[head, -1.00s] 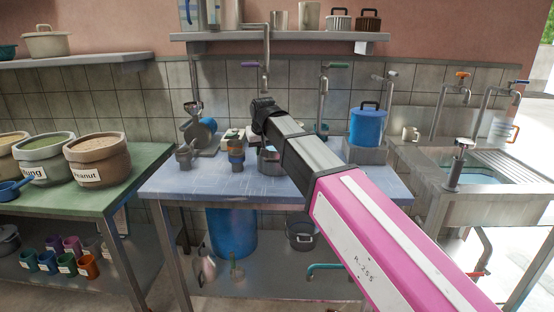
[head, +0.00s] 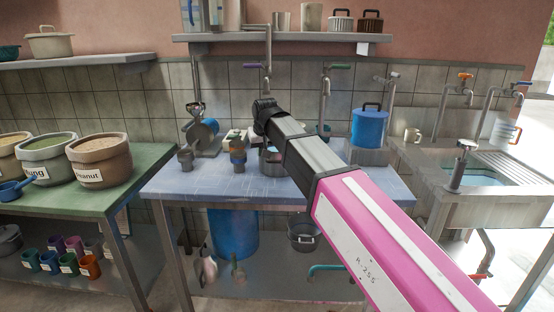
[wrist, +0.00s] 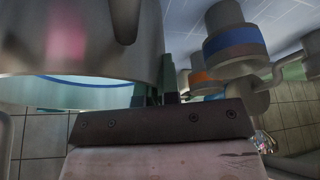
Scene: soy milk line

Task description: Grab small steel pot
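The small steel pot (head: 274,168) stands on the blue-topped table, partly hidden behind my arm in the head view. In the wrist view, a large steel pot wall (wrist: 70,40) fills the upper left, with its pale open mouth below. My gripper (wrist: 160,88) is at the right edge of this wall, its dark green fingers very near or at the rim. The fingers look close together, but I cannot tell whether they grip the wall. In the head view the fingers are hidden by my wrist.
A blue lidded pot (head: 369,128) stands to the right. Taps hang from the wall behind. The table front (head: 225,190) is clear.

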